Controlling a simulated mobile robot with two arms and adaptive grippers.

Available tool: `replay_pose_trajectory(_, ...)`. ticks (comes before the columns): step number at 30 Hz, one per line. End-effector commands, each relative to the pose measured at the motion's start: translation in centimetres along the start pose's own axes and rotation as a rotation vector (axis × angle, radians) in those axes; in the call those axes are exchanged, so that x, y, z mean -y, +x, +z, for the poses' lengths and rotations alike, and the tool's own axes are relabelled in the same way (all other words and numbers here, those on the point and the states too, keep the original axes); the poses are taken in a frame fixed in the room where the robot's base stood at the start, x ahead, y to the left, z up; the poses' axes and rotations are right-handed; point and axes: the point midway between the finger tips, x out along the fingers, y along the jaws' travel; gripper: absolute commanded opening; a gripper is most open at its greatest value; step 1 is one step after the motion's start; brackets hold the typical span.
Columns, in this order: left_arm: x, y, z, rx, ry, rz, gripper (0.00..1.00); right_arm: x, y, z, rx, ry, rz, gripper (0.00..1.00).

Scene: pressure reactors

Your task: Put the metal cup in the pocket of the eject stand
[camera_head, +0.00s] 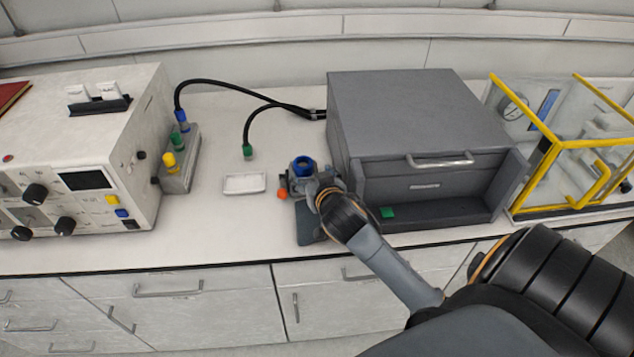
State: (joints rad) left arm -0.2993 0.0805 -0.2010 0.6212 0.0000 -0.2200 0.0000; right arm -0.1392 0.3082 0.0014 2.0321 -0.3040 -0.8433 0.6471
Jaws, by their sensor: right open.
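My right gripper (313,187) reaches in from the lower right over the bench, between the white dish and the grey box. Its wrist covers much of what is in front of it, and its fingers are small and hard to make out. Just beyond it is a small grey device with a blue ring on top (303,166) and an orange knob (282,194) on its left side; this may be the eject stand. A dark grey plate (308,226) shows below the gripper. I cannot make out the metal cup or the pocket for certain. My left gripper is out of view.
A white shallow dish (245,184) lies left of the gripper. The large grey box (415,110) stands close on the right, with a yellow-framed clear enclosure (560,143) beyond it. A white control unit (85,150) stands at the left. Black cables (230,86) arch behind.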

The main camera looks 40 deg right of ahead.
Motion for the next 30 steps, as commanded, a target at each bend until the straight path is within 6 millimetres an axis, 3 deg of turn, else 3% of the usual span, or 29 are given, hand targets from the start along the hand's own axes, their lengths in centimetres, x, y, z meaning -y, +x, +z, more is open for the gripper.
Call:
replay_pose_trajectory(3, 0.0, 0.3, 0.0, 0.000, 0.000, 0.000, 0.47, 0.0, -2.0, 0.1, 0.000, 0.002, -0.001, 0.72)
replay_pose_trajectory(9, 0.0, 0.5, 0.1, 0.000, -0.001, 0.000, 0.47, 0.0, -3.9, 0.0, 0.000, 0.000, 0.001, 0.72)
replay_pose_trajectory(30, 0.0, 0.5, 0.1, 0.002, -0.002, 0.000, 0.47, 0.0, -4.2, 0.0, 0.000, 0.000, 0.001, 0.72)
